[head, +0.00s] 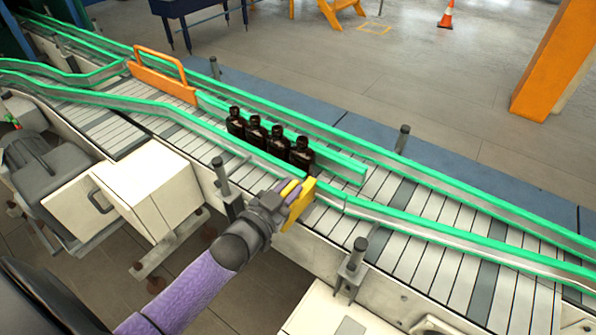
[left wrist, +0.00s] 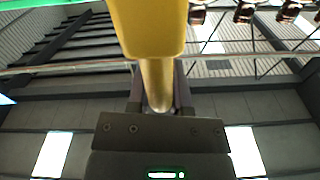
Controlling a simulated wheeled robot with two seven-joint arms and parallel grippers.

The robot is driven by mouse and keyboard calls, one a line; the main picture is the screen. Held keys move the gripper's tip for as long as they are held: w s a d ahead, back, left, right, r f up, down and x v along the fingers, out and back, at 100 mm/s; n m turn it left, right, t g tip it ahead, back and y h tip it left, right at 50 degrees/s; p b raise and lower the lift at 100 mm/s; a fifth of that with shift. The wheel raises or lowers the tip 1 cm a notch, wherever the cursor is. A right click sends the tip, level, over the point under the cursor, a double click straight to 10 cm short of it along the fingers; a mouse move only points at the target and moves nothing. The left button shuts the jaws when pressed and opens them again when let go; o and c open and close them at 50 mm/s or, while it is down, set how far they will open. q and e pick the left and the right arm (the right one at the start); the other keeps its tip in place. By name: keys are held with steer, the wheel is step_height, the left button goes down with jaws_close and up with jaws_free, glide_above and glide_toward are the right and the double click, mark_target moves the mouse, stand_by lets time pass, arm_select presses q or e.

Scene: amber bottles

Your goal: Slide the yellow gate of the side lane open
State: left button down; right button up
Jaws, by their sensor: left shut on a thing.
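The yellow gate (head: 302,203) stands at the near edge of the conveyor, beside the near green rail. My left gripper (head: 288,192) reaches in from the lower left and is shut on the gate's yellow handle. In the left wrist view the yellow gate plate (left wrist: 150,28) fills the top middle, and its round handle (left wrist: 158,85) runs down between my left fingers (left wrist: 157,105). Several dark amber bottles (head: 270,142) stand in a row in the lane, just behind the gate. My right gripper is not in view.
An orange gate (head: 162,78) stands across the lane farther up left. Green rails (head: 440,228) line the slatted conveyor (head: 400,262). Posts (head: 355,255) and a white drawer box (head: 130,190) stand at the near side. The conveyor is clear to the right.

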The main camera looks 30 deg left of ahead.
arm_select(q)
steer(key=shift+s+a+r, duration=0.1)
steer(key=shift+s, duration=0.5)
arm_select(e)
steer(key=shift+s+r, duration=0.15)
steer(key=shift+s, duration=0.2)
arm_select(q)
steer(key=c, duration=0.6)
jaws_free()
steer(key=shift+a, duration=0.1)
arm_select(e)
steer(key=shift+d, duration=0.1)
arm_select(q)
steer(key=shift+s, duration=0.1)
steer(key=s, duration=0.6)
steer(key=s+a, duration=0.1)
steer(key=s, duration=0.2)
steer(key=shift+s+a, duration=0.1)
steer(key=shift+s, duration=0.25)
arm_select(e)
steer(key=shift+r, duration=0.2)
